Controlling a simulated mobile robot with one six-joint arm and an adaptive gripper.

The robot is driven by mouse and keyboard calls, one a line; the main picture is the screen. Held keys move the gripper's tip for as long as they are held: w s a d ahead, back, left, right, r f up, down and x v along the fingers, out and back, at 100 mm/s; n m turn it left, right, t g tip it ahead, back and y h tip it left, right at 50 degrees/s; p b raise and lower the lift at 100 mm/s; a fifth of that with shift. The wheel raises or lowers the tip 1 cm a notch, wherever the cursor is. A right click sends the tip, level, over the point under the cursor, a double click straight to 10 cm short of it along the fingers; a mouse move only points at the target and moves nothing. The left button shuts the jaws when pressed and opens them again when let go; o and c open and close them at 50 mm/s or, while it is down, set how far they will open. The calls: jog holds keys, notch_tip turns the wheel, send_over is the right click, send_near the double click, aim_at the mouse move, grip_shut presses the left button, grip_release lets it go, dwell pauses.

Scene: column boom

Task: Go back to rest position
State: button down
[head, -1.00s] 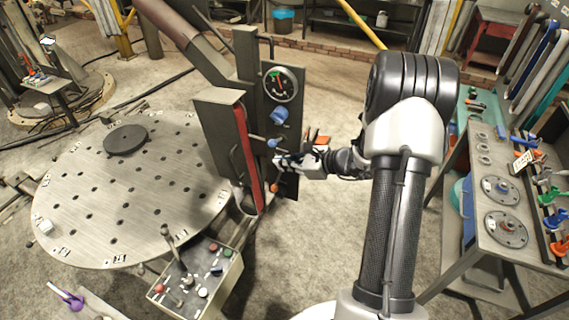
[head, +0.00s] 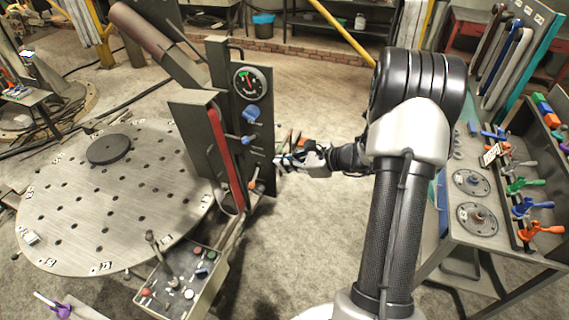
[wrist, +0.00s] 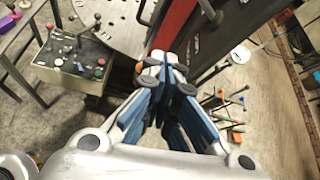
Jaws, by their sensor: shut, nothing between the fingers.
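My gripper (head: 282,160) is at the end of my outstretched arm, just right of the upright column panel (head: 257,128) in the head view. In the wrist view my gripper (wrist: 165,72) has its blue-sided fingers together with nothing between them. The panel carries a round gauge (head: 250,83), a blue knob (head: 251,114) and a lower blue handle (head: 248,140). An orange-tipped lever (head: 253,185) is low on it. A small gap seems to lie between the fingertips and the panel.
A round perforated table (head: 110,200) stands at left. A control box (head: 180,280) with a joystick and buttons is in front. A workbench (head: 470,250) with discs and coloured clamps stands at right. Bare floor (head: 310,230) lies between the column and my arm.

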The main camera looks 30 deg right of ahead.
jog(key=shift+w, duration=0.1)
jog(key=shift+a, duration=0.1)
jog(key=s+a+r+n+g+b, duration=0.2)
jog(key=s+a+n+g+b, duration=0.25)
jog(key=a, duration=0.45)
jog(key=s+a+r+n+g+b, duration=0.1)
jog(key=s+a+r+n+b, duration=0.1)
jog(key=s+a+n+b, duration=0.4)
jog(key=s+a+f+n+h+b, duration=0.1)
jog(key=s+f+n+h+b, duration=0.1)
jog(key=s+n, duration=0.6)
jog(key=s+a+f+n+h+b, duration=0.2)
jog(key=s+n+h+b, duration=0.3)
jog(key=s+n, duration=0.3)
jog(key=s+f+b, duration=0.1)
jog(key=s, duration=0.1)
jog(key=shift+s+a+f, duration=0.2)
jog(key=shift+s+a, duration=0.05)
jog(key=shift+s, duration=0.05)
jog(key=shift+n, duration=0.25)
